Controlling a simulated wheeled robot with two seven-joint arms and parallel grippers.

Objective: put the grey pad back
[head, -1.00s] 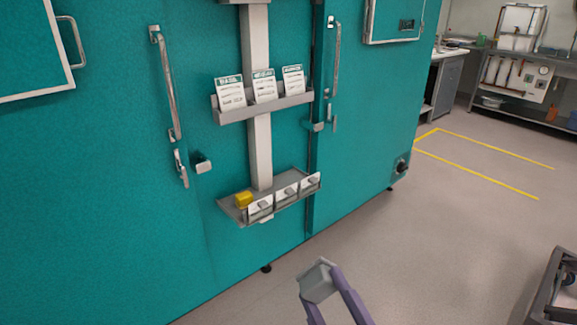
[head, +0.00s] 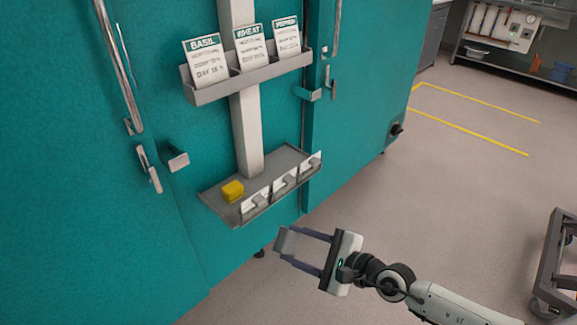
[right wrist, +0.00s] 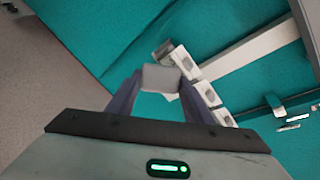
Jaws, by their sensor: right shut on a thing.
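The grey pad (head: 287,241) is between the fingertips of my right gripper (head: 290,246), which is shut on it. It hangs in the air in front of the teal chamber, lower right of the small grey shelf (head: 218,206). In the right wrist view the pad (right wrist: 161,78) shows between both fingers, with the shelf's white holders beyond it. The shelf carries a yellow block (head: 233,190) at its left end and a row of white holders (head: 284,184) with grey pieces along its front. My left gripper is not in view.
An upper rack (head: 240,82) holds three cards: Basil, Wheat and one less legible. Door handles (head: 120,65) and a latch (head: 178,160) stick out from the teal chamber (head: 80,200). A cart (head: 556,265) stands at the right edge. Open floor lies between.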

